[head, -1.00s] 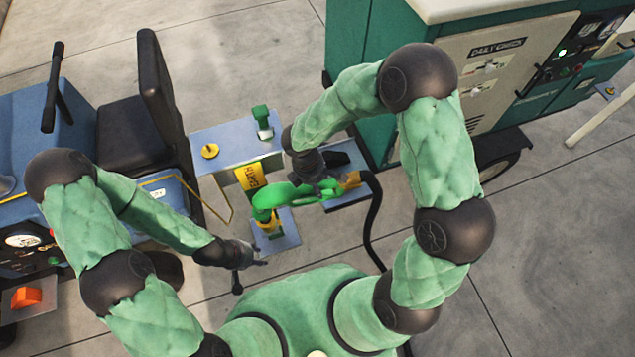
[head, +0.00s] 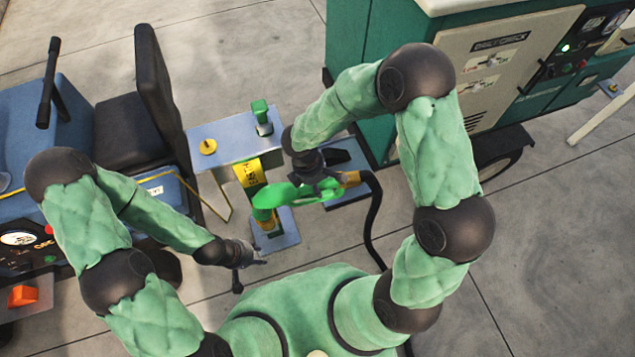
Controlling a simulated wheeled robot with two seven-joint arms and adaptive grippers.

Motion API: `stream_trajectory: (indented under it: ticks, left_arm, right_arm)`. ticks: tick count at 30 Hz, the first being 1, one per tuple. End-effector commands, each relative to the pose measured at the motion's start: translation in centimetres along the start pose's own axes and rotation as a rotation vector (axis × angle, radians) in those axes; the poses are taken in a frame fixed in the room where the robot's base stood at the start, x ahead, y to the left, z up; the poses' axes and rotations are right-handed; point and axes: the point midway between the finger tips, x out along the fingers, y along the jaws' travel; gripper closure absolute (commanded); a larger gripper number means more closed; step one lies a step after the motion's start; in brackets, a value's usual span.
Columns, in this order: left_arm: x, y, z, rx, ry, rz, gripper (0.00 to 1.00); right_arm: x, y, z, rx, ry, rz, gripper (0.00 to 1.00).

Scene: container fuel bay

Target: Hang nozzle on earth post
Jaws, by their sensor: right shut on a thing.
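A green fuel nozzle (head: 290,193) with a black hose (head: 370,228) is held in my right gripper (head: 318,180), which is shut on it. The nozzle's left end is over a small yellow fitting (head: 268,222) on a blue-grey plate (head: 285,237); I cannot tell whether they touch. A yellow label with dark lettering (head: 250,173), hard to read, is on the bench just behind the nozzle. I cannot tell for sure which part is the earth post. My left gripper (head: 250,275) is empty, its fingers apart, in front of the plate.
A blue-grey bench (head: 225,143) carries a yellow knob (head: 208,146) and a green-topped part (head: 261,112). A blue vehicle with a black seat (head: 130,135) is at left. A green cabinet (head: 350,60) is at right. The concrete floor at lower right is clear.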

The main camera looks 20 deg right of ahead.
Motion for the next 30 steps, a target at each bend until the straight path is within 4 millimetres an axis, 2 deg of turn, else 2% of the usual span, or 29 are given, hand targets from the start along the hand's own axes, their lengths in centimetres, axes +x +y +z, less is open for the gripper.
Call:
stream_trajectory:
  ticks: [18,26,27,30]
  left_arm:
    - [2.0,-0.7,-0.1,0.000,0.000,0.000,0.60]
    - [2.0,-0.7,-0.1,0.000,0.000,0.000,0.60]
    - [2.0,-0.7,-0.1,0.000,0.000,0.000,0.60]
    - [2.0,-0.7,-0.1,0.000,0.000,0.000,0.60]
  right_arm:
    - [2.5,0.1,-0.5,0.001,0.001,0.001,1.00]
    - [2.5,0.2,-0.5,0.002,0.001,0.002,1.00]
    - [2.5,0.2,-0.5,0.002,0.001,0.002,0.54]
    - [2.5,0.2,-0.5,0.001,0.001,0.001,0.29]
